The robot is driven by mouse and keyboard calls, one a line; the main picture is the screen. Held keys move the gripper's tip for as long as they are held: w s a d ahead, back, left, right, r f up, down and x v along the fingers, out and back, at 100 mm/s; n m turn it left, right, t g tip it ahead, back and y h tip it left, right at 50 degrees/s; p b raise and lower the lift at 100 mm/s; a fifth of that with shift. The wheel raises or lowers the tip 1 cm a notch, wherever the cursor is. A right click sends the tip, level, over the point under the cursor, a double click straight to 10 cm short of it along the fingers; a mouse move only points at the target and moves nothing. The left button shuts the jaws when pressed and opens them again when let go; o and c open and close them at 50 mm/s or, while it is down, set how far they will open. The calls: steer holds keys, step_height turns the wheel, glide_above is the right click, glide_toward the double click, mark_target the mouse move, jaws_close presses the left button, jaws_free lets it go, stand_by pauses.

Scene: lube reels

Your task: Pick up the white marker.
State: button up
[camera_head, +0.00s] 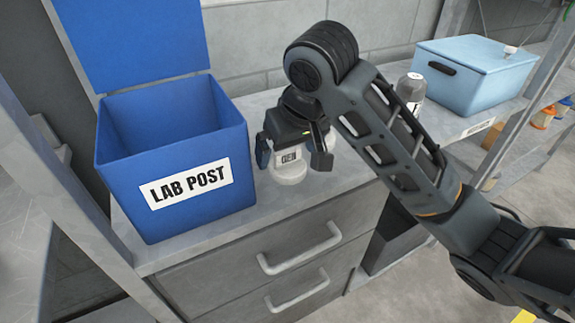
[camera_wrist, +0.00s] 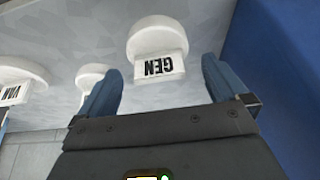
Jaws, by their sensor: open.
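A white marker (camera_head: 290,172) with a round base and an upright plate stands on the grey counter (camera_head: 345,175), right of the blue box.
An open blue box (camera_head: 190,190) marked "LAB POST" stands close on the left of my gripper. A grey bottle (camera_head: 410,88) stands behind my arm. A light blue lidded bin (camera_head: 475,75) is at the back right. Drawers (camera_head: 260,260) with handles are below the counter.

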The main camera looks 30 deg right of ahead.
steer(key=shift+x, duration=1.45)
steer(key=shift+c, duration=0.2)
steer(key=c, duration=0.9)
steer(key=shift+r, duration=0.15)
steer(key=shift+c, duration=0.2)
